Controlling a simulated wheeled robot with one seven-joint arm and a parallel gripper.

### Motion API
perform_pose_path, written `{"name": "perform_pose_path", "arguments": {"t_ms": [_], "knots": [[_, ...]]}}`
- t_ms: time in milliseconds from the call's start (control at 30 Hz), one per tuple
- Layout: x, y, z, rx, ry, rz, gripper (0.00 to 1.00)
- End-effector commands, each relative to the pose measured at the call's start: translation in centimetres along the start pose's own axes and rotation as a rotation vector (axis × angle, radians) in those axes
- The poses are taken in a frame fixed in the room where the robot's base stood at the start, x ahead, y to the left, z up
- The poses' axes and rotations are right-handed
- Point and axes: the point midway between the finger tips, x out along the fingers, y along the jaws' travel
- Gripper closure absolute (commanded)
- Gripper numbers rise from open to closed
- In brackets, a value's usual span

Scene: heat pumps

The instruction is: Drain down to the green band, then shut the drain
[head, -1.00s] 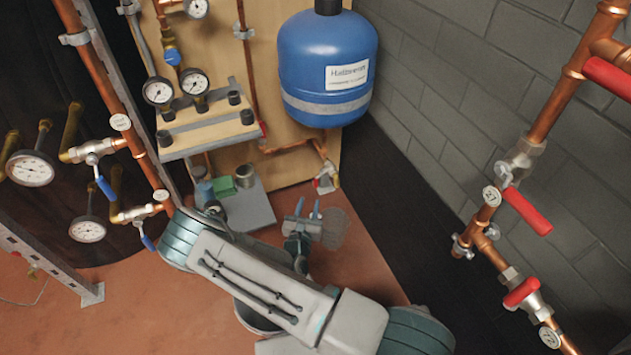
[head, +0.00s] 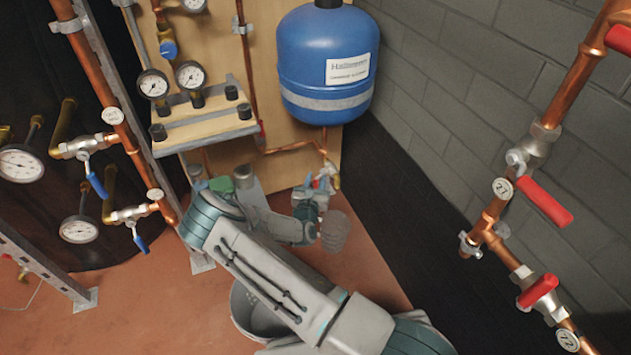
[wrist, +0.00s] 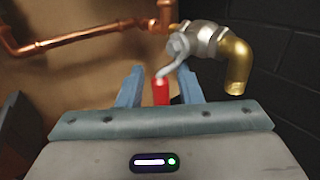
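The drain valve (wrist: 196,42) has a grey body, a brass spout (wrist: 236,62) bending down and a lever with a red grip (wrist: 161,90). It sits on the copper pipe below the blue vessel; in the head view its brass outlet (head: 335,178) is partly behind my gripper. My gripper (wrist: 160,88) is open, its two blue fingers either side of the red grip, with gaps visible; it also shows in the head view (head: 318,184). Two dials (head: 153,84) (head: 190,75) hang on the board; I cannot make out a green band.
The blue vessel (head: 328,62) is above the valve. A clear ribbed container (head: 335,232) stands on the floor below it. A wooden shelf (head: 205,130) juts out left. Red-handled pipework (head: 545,200) runs along the right wall.

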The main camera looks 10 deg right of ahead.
Motion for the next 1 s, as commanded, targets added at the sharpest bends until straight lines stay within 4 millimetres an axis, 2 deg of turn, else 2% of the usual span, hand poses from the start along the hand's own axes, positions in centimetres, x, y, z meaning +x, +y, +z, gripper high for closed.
{"name": "perform_pose_path", "arguments": {"t_ms": [33,100,567,1000], "knots": [[0.0,0.0,0.0,0.0,0.0,0.0,0.83],[0.0,0.0,0.0,0.0,0.0,0.0,1.0],[-0.2,-0.1,0.4,-0.026,0.042,0.0,1.0],[-0.8,-0.6,1.0,-0.164,0.251,-0.001,1.0]]}}
